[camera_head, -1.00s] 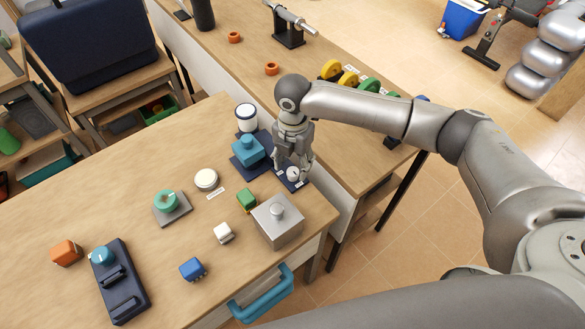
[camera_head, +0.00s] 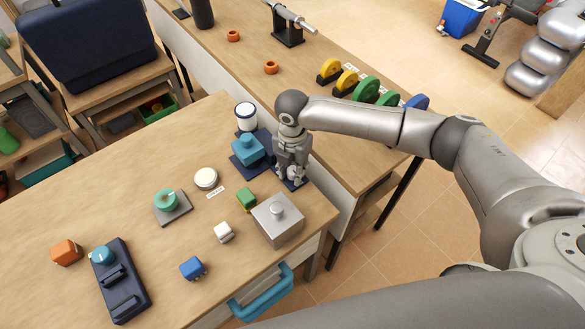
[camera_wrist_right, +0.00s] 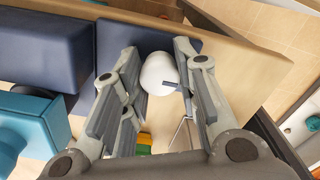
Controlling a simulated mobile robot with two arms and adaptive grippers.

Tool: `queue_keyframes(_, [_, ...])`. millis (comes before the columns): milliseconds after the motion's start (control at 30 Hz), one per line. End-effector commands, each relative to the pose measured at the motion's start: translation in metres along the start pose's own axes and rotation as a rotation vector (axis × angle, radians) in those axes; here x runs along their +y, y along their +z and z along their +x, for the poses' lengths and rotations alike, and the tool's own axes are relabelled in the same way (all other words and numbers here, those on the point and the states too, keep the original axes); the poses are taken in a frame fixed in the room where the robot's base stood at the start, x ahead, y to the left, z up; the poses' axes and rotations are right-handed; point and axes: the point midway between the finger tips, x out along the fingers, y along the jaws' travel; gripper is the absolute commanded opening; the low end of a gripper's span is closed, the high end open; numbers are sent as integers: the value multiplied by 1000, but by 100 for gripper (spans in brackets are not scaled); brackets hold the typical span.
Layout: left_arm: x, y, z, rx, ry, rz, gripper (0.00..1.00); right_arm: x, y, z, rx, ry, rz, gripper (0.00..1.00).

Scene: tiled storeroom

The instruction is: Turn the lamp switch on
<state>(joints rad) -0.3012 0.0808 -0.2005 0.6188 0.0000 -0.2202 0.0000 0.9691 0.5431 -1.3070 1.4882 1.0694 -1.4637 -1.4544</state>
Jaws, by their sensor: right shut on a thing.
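The switch is a white round knob (camera_wrist_right: 158,74) with a dark pointer mark, on a dark blue base (camera_wrist_right: 122,37). My right gripper (camera_head: 291,179) is over it, pointing down, and mostly hides it in the head view. In the right wrist view the knob sits between the two fingers of the gripper (camera_wrist_right: 157,62), which are shut on it. A white cylinder with dark rims (camera_head: 246,116), which looks like the lamp, stands behind and to the left of the switch. It does not look lit. My left gripper is not in view.
A teal block on a dark base (camera_head: 248,150) is close left of the gripper. A round cream button (camera_head: 206,178) lies further left.

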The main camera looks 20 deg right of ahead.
Motion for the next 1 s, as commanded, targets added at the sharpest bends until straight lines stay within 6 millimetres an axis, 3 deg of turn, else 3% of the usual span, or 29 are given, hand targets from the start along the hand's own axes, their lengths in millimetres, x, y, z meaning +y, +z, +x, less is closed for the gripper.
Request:
queue_keyframes(267, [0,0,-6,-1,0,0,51,0,0,-2,1,-1,31,4])
queue_keyframes(467, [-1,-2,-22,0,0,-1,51,0,-1,-4,3,-2,127,4])
queue_keyframes(1000, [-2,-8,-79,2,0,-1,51,0,-1,-5,3,-3,616,4])
